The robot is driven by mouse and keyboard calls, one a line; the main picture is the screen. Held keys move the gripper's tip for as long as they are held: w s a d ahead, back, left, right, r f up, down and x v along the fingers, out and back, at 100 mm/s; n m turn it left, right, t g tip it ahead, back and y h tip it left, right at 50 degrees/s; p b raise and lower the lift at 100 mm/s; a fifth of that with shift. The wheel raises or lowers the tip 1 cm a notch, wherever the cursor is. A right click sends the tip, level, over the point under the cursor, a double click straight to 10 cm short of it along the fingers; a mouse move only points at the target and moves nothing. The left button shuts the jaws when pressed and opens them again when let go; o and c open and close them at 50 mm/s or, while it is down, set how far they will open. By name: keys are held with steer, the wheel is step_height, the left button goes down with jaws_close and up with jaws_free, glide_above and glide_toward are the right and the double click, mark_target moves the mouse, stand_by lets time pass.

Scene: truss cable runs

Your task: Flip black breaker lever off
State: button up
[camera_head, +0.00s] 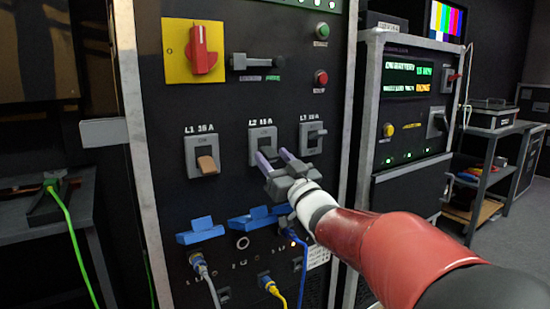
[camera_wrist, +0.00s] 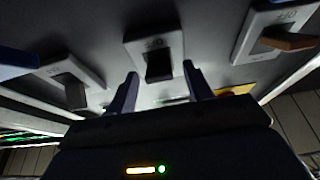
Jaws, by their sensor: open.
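The breaker panel has a row of three breakers with light grey plates. The middle breaker (camera_head: 262,137), marked L2, has its lever mostly hidden behind my gripper in the head view. In the wrist view its black lever (camera_wrist: 159,67) shows between my fingertips. My gripper (camera_head: 271,153) is open, with its two purple fingers pointing at this breaker, one on each side of the lever. It also shows in the wrist view (camera_wrist: 160,72). I cannot tell whether a finger touches the lever. The left breaker L1 has a tan lever (camera_head: 207,165) hanging down. The right breaker L3 has a dark grey lever (camera_head: 316,133).
A red rotary switch (camera_head: 202,50) on a yellow plate and a dark sliding handle (camera_head: 253,62) sit above the breakers. Blue tabs (camera_head: 200,231) and cable sockets lie below, with a yellow cable (camera_head: 276,291) hanging there. A cart (camera_head: 490,165) stands at the right.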

steer(key=c, duration=1)
steer(key=f+t+y+b, duration=0.1)
steer(key=b, duration=0.6)
steer(key=shift+w+a+f, duration=0.1)
steer(key=shift+w+f, duration=0.1)
steer(key=shift+r+b, duration=0.15)
steer(key=shift+b, duration=0.45)
steer(key=shift+r+t, duration=0.1)
steer(key=shift+t, duration=0.2)
steer(key=o, duration=1)
